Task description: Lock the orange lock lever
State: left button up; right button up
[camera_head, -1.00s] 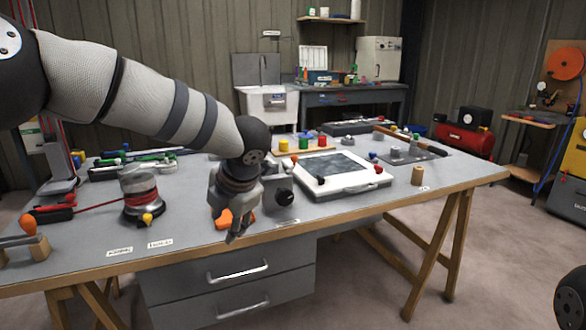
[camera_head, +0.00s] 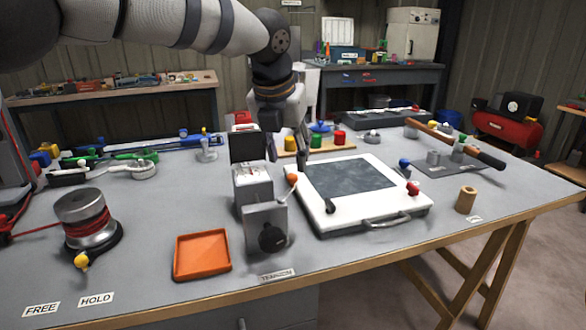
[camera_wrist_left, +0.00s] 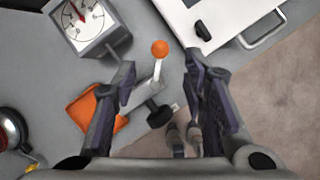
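The orange lock lever shows as an orange ball (camera_head: 292,178) on a short pale rod, at the right side of a grey metal block with a black knob (camera_head: 272,238). In the left wrist view the orange ball (camera_wrist_left: 159,47) sits on its upright rod, beyond the fingertips and between them in the picture. A box with a dial (camera_wrist_left: 85,20) is at its upper left. My left gripper (camera_head: 287,152) is open and empty, pointing down, just above and behind the lever in the head view. No contact with the lever is visible. My right gripper is out of view.
An orange tray (camera_head: 202,255) lies left of the block. A white framed panel (camera_head: 405,214) with a handle is close on the right. A drum with red line (camera_head: 87,223) stands at the left. The table's front edge (camera_head: 400,250) is near.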

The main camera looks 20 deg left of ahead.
aim_at(296, 177)
pick_arm(q)
jog(key=x, duration=0.6)
jog(key=shift+w, duration=0.15)
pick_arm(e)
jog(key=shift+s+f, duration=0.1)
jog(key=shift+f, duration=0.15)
pick_arm(q)
grip_shut()
jog(key=shift+d, duration=0.1)
jog(key=shift+d+m+h, duration=0.3)
jog(key=shift+m+h, duration=0.2)
jog(key=shift+m, duration=0.6)
jog(key=shift+s+d+m+g+h+b, duration=0.35)
jog(key=shift+s+d+m+h, duration=0.1)
jog(key=shift+m, duration=1)
jog(key=shift+s+d+m+g+h+b, duration=0.2)
jog(key=shift+s+d+m+g+h, duration=0.2)
jog(key=shift+m, duration=1.1)
jog(key=shift+s+d+m+g+h+b, duration=0.35)
jog(key=shift+s+m+h, duration=0.1)
jog(key=shift+m, duration=1)
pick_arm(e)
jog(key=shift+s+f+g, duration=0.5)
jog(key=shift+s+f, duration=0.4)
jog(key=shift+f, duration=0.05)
